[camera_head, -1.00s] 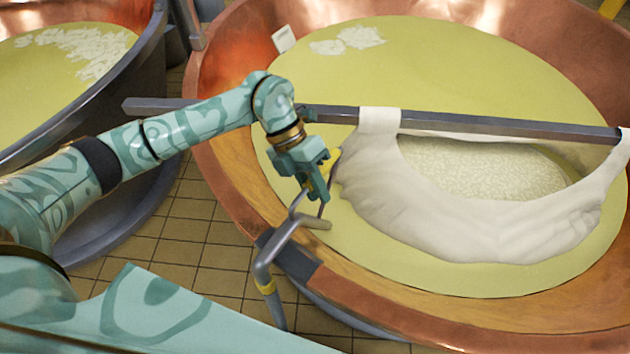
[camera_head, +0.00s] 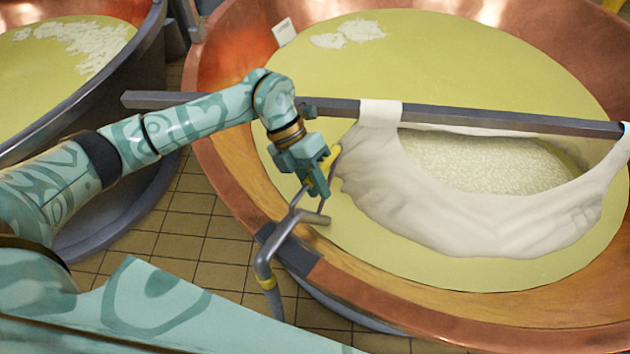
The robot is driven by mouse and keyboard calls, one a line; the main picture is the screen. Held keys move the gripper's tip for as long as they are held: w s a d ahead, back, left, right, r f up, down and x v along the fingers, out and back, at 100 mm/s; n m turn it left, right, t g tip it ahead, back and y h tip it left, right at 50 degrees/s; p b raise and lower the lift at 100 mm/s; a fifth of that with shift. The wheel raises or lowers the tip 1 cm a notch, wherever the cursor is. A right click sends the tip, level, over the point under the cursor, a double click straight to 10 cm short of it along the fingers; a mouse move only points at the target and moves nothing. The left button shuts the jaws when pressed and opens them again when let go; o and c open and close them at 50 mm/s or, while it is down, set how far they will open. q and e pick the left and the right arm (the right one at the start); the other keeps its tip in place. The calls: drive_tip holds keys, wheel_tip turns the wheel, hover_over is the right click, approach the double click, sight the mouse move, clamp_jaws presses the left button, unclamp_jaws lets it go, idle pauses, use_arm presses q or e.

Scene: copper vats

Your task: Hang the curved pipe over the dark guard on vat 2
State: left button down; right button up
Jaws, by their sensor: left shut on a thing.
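My left gripper (camera_head: 317,190) is shut on the curved grey pipe (camera_head: 282,232) above the near left part of vat 2's rim. The pipe's short end points in over the yellow liquid. Its long leg, with a yellow band, hangs down outside the vat. The dark guard (camera_head: 300,259) is a dark grey patch on the copper rim of vat 2 (camera_head: 405,307). The pipe's bend crosses in front of the guard's left part; I cannot tell whether they touch. My right gripper is not in view.
A grey bar (camera_head: 490,118) crosses vat 2 and carries a white cloth (camera_head: 440,225) full of curd, close to the right of my left gripper. Another vat (camera_head: 140,80) stands at the left. Tiled floor (camera_head: 195,235) shows between the vats.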

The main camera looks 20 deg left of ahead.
use_arm(q)
drive_tip(key=shift+f, duration=0.15)
drive_tip(key=c, duration=1.2)
unclamp_jaws()
